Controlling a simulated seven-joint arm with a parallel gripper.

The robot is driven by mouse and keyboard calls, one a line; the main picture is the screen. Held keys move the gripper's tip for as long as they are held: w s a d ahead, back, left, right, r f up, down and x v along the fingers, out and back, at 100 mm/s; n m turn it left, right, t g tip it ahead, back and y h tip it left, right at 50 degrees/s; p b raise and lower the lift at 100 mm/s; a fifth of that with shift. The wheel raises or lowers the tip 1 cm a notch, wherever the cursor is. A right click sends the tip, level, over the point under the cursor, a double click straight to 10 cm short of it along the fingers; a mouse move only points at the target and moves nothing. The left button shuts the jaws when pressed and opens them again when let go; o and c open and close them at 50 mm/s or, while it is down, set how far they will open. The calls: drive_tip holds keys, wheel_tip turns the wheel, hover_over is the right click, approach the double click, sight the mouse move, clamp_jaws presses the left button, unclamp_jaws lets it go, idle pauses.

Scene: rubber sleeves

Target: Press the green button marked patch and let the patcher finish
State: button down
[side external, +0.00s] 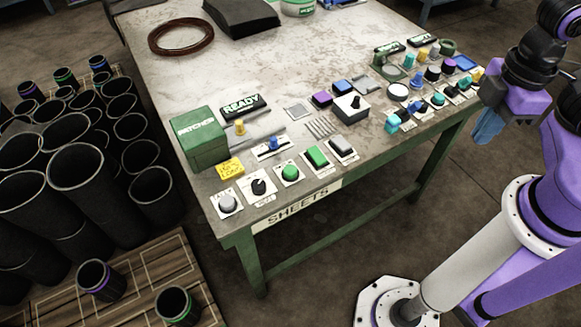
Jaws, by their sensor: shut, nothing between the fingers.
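A round green button (291,172) sits on a white plate near the table's front edge. The small labels are too small to read, so I cannot tell which is marked patch. The green patcher box (203,148) stands at the table's left corner. A black sign (240,106) beside it reads READY in lit green letters. My gripper (484,133) is shut and empty, pointing down off the table's right side, well apart from both green buttons.
More coloured controls crowd the table's right side. Black sleeves (78,180) stand on pallets at left. The table's back middle (300,55) is mostly clear.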

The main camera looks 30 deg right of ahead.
idle(0.4)
drive_tip(key=w+a+f+m+y, duration=0.1)
drive_tip(key=w+a+m+y, duration=0.1)
drive_tip(key=a+m, duration=0.35)
drive_tip(key=w+a+f+m+y, duration=0.1)
drive_tip(key=w+a+f+m, duration=0.1)
drive_tip(key=a+m, duration=0.35)
drive_tip(key=m+t+h, duration=0.2)
drive_tip(key=m+t, duration=0.7)
drive_tip(key=m, duration=1.7)
hover_over(293, 172)
wheel_tip(293, 172, down, 8)
drive_tip(key=shift+f, duration=0.15)
drive_tip(key=shift+f, duration=0.1)
drive_tip(key=shift+y, duration=0.3)
drive_tip(key=shift+f, duration=4.3)
